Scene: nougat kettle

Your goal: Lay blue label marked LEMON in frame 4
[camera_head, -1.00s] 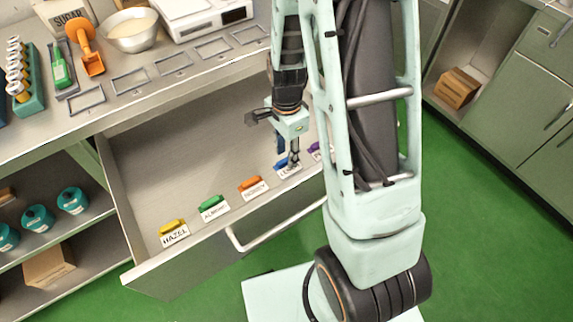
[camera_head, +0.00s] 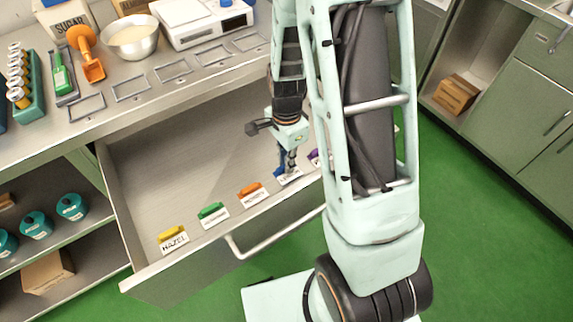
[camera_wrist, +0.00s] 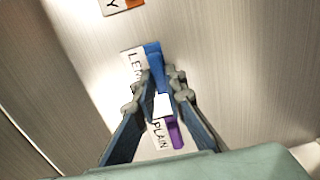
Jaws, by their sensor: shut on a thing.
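The blue label (camera_wrist: 154,62) has a white face with "LEM" readable, the rest hidden by a finger. Several empty rectangular frames lie in a row on the counter; the fourth from the left (camera_head: 197,61) is behind the drawer.
In the drawer (camera_head: 150,195) are a yellow HAZEL label (camera_head: 173,240), a green label (camera_head: 213,214), an orange label (camera_head: 251,193) and a purple PLAIN label (camera_wrist: 172,134) close beside the fingers. A metal bowl (camera_head: 131,45) and white scale (camera_head: 200,22) stand behind the frames.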

